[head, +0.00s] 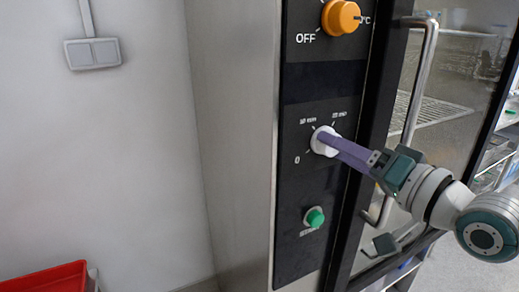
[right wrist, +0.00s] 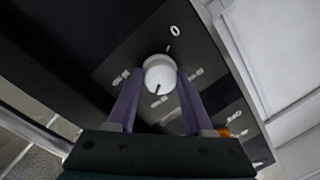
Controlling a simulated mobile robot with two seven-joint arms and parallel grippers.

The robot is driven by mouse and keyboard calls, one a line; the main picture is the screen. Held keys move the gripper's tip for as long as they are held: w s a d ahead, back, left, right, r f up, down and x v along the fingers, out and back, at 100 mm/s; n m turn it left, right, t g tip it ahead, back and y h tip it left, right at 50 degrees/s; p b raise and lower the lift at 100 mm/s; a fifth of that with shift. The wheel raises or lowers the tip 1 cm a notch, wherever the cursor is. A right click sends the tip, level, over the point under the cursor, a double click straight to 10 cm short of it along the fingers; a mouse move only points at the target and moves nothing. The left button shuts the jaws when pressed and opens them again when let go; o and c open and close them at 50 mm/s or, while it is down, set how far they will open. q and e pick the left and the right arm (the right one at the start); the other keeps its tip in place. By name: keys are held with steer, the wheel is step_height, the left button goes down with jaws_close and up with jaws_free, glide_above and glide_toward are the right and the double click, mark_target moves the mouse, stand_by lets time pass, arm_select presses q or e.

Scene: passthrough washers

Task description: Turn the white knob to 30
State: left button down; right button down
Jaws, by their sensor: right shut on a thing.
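The white knob (head: 323,141) sits on the black control panel, between the orange knob above and the green button below. Printed marks surround it, with a 0 at its lower left; the other labels are too small to read surely. My right gripper (head: 333,145) reaches in from the right, its purple fingers shut on the white knob. In the right wrist view the knob (right wrist: 160,72) lies between the two fingertips of the gripper (right wrist: 160,78), one on each side. A dark line shows on the knob's lower part there, away from the 0. My left gripper is not in view.
The orange knob (head: 341,17) with an OFF mark is above, and the green button (head: 315,217) is below. A long metal door handle (head: 413,100) stands right of the panel, close to my right arm. A red bin (head: 48,279) is at the lower left.

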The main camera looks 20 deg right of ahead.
steer(key=m+b, duration=0.2)
steer(key=m, duration=0.4)
steer(key=m+t+b, duration=0.1)
steer(key=m+b, duration=0.1)
steer(key=m, duration=0.4)
steer(key=shift+f+h, duration=0.1)
steer(key=shift+h, duration=0.3)
steer(key=shift+m, duration=0.3)
steer(key=shift+c, duration=1.5)
jaws_free()
steer(key=s+d, duration=0.1)
steer(key=s, duration=0.8)
steer(key=shift+s+f+b, duration=0.4)
